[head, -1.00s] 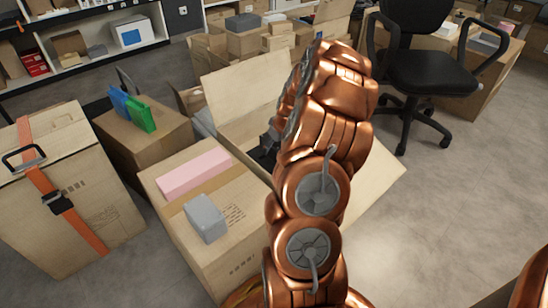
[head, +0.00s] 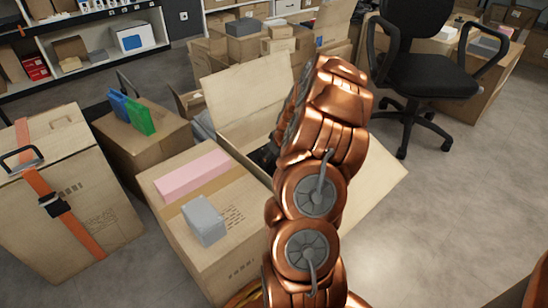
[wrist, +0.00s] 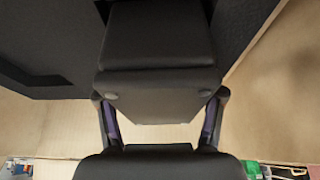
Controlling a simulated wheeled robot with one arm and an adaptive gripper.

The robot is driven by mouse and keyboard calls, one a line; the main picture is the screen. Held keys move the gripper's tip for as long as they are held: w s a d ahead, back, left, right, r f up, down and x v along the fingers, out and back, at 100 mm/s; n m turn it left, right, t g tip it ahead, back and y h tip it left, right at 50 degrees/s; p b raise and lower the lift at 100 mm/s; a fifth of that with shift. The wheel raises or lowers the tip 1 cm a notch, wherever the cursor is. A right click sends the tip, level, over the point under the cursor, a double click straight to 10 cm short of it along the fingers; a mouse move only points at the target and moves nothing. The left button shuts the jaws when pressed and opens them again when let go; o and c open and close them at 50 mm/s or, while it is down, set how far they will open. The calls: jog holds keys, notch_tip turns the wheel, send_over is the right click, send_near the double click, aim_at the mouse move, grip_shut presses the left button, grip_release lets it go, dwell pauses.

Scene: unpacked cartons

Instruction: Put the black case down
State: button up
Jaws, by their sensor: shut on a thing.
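The black case (wrist: 158,40) fills the upper middle of the wrist view, a dark block with its near end facing me. My gripper (wrist: 160,108) is shut on it, with one finger along each side of its near end. In the head view my arm reaches over an open carton (head: 245,90), and it hides my gripper and most of the case. A small dark patch shows inside the carton beside my arm; I cannot tell which part it is. Whether the case touches the carton's floor cannot be told.
Dark surfaces (wrist: 45,45) lie on both sides of the case in the wrist view. A closed carton (head: 215,245) bearing a pink box (head: 192,175) and a grey box (head: 204,220) stands in front. An office chair (head: 425,75) stands right; floor at right is clear.

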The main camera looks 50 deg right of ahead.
jog(key=shift+f, duration=0.5)
jog(key=o, duration=1.2)
jog(key=shift+s+f, duration=0.1)
jog(key=shift+f, duration=0.1)
jog(key=shift+r, duration=0.2)
